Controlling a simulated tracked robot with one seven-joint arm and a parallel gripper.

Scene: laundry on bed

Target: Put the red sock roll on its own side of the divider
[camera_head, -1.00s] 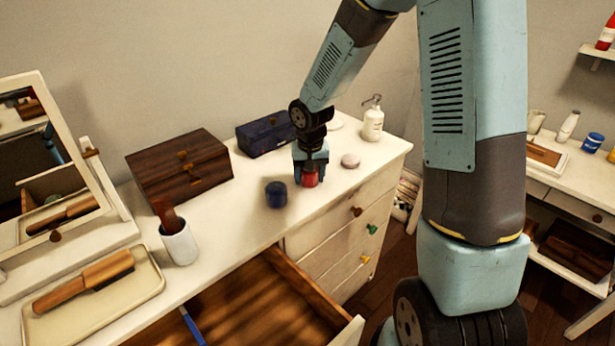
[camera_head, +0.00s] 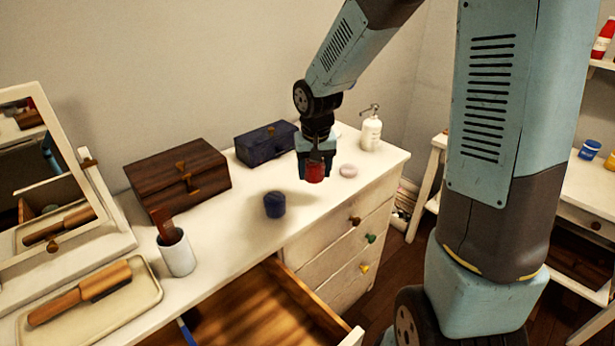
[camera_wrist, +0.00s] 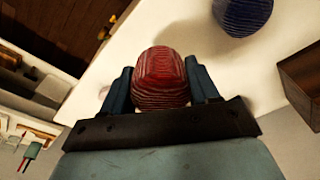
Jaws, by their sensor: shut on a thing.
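The red sock roll (camera_head: 314,172) is held between the fingers of my gripper (camera_head: 315,168), a little above the white dresser top. In the wrist view the red sock roll (camera_wrist: 161,78) sits between the two blue fingers of my gripper (camera_wrist: 161,85). A dark blue sock roll (camera_head: 276,205) stands on the dresser top to the left of my gripper; it also shows in the wrist view (camera_wrist: 243,15). The open drawer (camera_head: 262,305) is below, in front of the dresser. A blue strip (camera_head: 188,334), perhaps the divider, shows partly at its lower left.
A wooden box (camera_head: 178,175), a dark blue box (camera_head: 266,143), a pump bottle (camera_head: 371,131) and a pale pink round object (camera_head: 348,170) stand on the dresser. A cup with a brush (camera_head: 177,253), a tray (camera_head: 140,295) and a mirror (camera_head: 50,180) are at left.

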